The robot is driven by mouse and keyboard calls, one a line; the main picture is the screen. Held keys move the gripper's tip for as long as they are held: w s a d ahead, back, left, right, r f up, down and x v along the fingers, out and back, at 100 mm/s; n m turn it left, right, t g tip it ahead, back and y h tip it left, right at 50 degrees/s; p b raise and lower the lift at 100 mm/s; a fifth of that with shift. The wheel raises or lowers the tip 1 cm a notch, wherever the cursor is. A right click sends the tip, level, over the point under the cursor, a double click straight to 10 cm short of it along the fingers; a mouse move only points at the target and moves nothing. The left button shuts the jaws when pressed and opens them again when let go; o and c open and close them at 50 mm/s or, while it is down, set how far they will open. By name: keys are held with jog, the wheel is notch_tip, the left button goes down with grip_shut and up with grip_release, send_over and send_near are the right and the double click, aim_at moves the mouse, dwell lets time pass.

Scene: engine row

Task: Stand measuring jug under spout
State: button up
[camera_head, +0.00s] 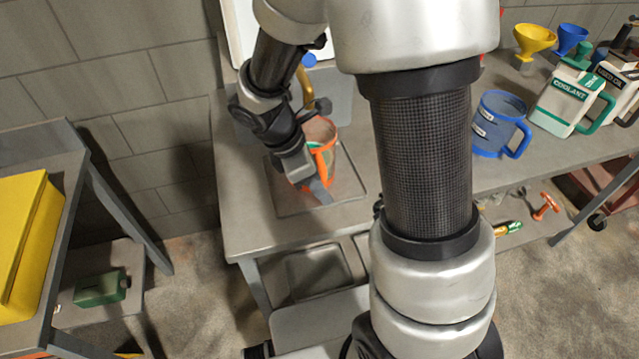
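An orange-rimmed measuring jug (325,141) stands upright, as far as I can see, over the grey tray (345,190) at the left end of the bench. Its left side is partly hidden by my arm. A brass spout (305,86) comes down just behind and above the jug, close to its rim. My gripper (318,188) is at the jug's front, by its orange handle. One finger shows low beside the handle. I cannot tell whether the fingers are closed on it, or whether the jug touches the tray.
A blue jug (487,133) stands right of my arm on the bench (245,215). A yellow case (25,240) sits on the left table. Floor lies open between.

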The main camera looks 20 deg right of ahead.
jog(key=p+v, duration=0.2)
jog(key=v, duration=1)
jog(key=s+d+r+m+t+y, duration=0.2)
jog(key=s+r+m, duration=0.4)
jog(key=m, duration=0.3)
jog(key=s+d+r+m+t+y, duration=0.2)
jog(key=s+r+m, duration=0.3)
jog(key=m, duration=0.4)
jog(key=shift+s+d+r+t, duration=0.25)
jog(key=shift+s+r+t, duration=0.1)
jog(key=shift+r+t, duration=0.4)
